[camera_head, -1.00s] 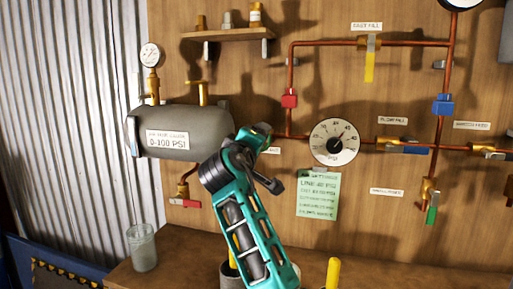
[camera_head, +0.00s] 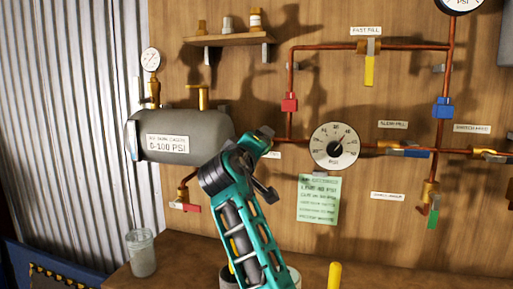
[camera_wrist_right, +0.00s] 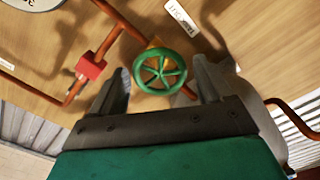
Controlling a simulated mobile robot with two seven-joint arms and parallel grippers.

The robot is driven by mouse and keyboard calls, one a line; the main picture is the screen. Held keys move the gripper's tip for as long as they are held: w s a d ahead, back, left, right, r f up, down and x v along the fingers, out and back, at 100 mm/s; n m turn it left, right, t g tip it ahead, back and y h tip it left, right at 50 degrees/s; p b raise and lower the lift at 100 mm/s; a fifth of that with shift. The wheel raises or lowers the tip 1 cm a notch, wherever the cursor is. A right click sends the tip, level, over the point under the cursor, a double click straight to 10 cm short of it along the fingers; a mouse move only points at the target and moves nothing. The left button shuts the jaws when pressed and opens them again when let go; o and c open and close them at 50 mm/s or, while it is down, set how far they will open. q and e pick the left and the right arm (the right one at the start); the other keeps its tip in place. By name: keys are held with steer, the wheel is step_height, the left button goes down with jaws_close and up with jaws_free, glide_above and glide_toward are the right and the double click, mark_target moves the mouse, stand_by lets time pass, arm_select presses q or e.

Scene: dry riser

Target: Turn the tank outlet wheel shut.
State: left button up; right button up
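The green spoked outlet wheel (camera_wrist_right: 160,72) sits on a copper pipe in the right wrist view. My right gripper (camera_wrist_right: 159,84) is open around it, one finger to each side of the wheel. I see a gap at the left finger; whether the right finger touches the rim I cannot tell. In the head view my teal right wrist (camera_head: 235,180) reaches up from the bottom and hides the wheel beside the grey tank (camera_head: 205,130). My left gripper is not in view.
A red block valve (camera_head: 289,103) sits on the pipe above the wheel, and a large gauge (camera_head: 334,146) is to its right. A red-handled valve (camera_head: 190,207) hangs below the tank. A glass jar (camera_head: 141,253) stands on the bench (camera_head: 185,255).

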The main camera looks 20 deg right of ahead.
steer(key=shift+o, duration=1.1)
steer(key=shift+a, duration=0.1)
steer(key=v, duration=1.2)
steer(key=shift+s+a, duration=0.2)
steer(key=shift+s, duration=0.15)
